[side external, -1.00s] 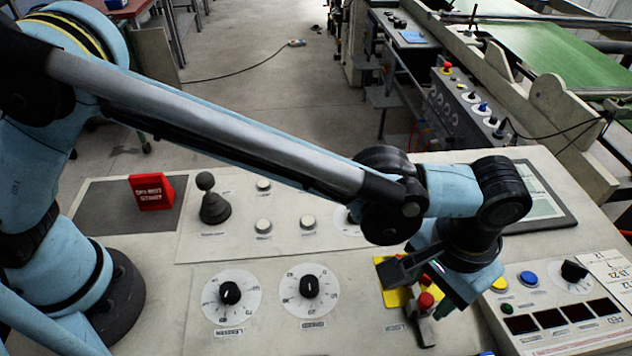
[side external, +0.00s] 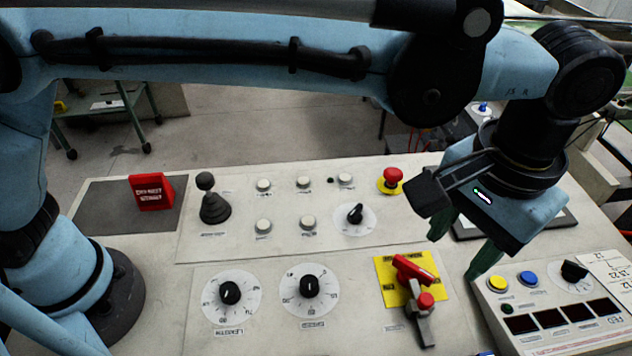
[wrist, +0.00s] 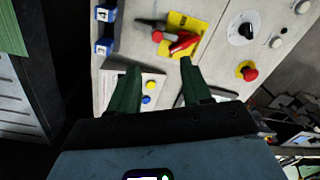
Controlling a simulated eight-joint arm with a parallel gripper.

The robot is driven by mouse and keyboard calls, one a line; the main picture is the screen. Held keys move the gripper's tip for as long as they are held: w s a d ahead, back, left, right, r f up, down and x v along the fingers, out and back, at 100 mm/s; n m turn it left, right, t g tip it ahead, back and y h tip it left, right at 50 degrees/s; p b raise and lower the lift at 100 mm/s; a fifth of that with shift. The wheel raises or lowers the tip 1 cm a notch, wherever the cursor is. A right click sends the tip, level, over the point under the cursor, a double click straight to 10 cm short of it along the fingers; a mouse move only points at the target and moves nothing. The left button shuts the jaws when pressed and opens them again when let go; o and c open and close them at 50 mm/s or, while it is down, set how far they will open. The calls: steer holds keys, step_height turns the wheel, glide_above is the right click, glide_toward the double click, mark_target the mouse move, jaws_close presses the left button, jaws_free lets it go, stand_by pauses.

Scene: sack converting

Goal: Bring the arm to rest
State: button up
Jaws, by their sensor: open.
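My gripper (side external: 456,250) hangs over the right part of the control panel (side external: 270,185), its two green fingers apart with nothing between them. In the wrist view my gripper (wrist: 160,80) also shows its fingers spread and empty. Left of and below it in the side view, a red handle (side external: 414,268) sits on a yellow plate (side external: 392,290), apart from the fingers. The handle also shows in the wrist view (wrist: 184,43). A grey lever with a red knob (side external: 426,301) lies just below the handle.
A red emergency button (side external: 391,178) stands close to the left of my gripper. A black joystick (side external: 213,203), two dials (side external: 229,293) and a red sign (side external: 151,192) rise from the panel. A small box with yellow and blue buttons (side external: 528,279) lies to the right.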

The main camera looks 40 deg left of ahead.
steer(key=w+a+r+n+t+h, duration=0.1)
steer(key=w+a+r, duration=0.15)
steer(key=a, duration=0.75)
steer(key=w+a+r+n+t+h, duration=0.1)
steer(key=w+a, duration=0.2)
steer(key=a, duration=0.6)
steer(key=s+a+f+t, duration=0.2)
steer(key=s+a+f, duration=0.1)
steer(key=a, duration=0.7)
steer(key=s+a+f+n+t+y, duration=0.1)
steer(key=s+a+f+t, duration=0.2)
steer(key=a, duration=0.7)
steer(key=shift+s+n, duration=0.3)
steer(key=shift+s, duration=0.3)
